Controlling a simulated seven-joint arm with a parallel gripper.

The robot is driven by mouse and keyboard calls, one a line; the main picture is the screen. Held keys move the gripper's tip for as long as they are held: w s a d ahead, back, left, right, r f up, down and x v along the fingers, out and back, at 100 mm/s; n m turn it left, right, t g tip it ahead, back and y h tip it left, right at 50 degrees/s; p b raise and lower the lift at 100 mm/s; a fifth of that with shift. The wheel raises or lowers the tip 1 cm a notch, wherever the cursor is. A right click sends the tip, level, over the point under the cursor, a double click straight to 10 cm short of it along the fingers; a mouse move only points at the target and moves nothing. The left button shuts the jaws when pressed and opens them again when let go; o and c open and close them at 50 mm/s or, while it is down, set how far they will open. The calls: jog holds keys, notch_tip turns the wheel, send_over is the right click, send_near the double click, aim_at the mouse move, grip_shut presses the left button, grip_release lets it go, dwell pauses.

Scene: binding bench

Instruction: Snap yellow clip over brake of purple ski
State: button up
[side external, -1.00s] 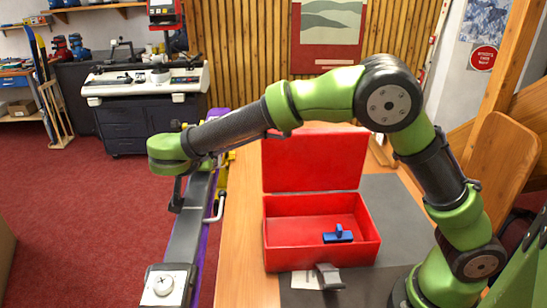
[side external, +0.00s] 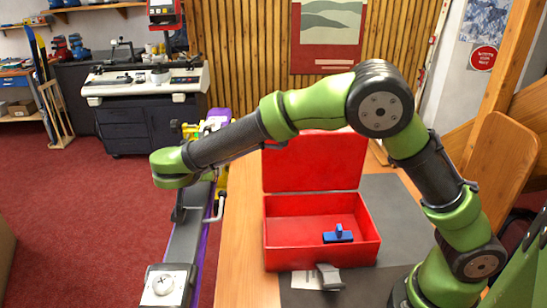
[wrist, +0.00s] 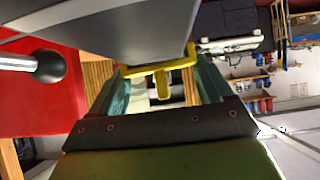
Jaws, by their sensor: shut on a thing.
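The purple ski (side external: 207,250) lies lengthwise along the left side of the bench, carrying a long grey binding part (side external: 187,240). A pale bent brake arm (side external: 218,208) sticks out at its right. The wrist view shows a rod with a black rounded end (wrist: 48,66) beside a large grey body (wrist: 120,30). My gripper (wrist: 163,84) is shut on the yellow clip (wrist: 180,66), held between teal fingers close to the end of that body. Whether they touch is unclear.
An open red box (side external: 320,250) holding a blue piece (side external: 338,235) stands right of the ski. A grey piece (side external: 328,277) lies before it. Bare wooden bench (side external: 240,270) lies between ski and box.

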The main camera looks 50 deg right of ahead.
jog(key=o, duration=1.1)
jog(key=shift+r, duration=0.1)
jog(key=shift+r, duration=4.95)
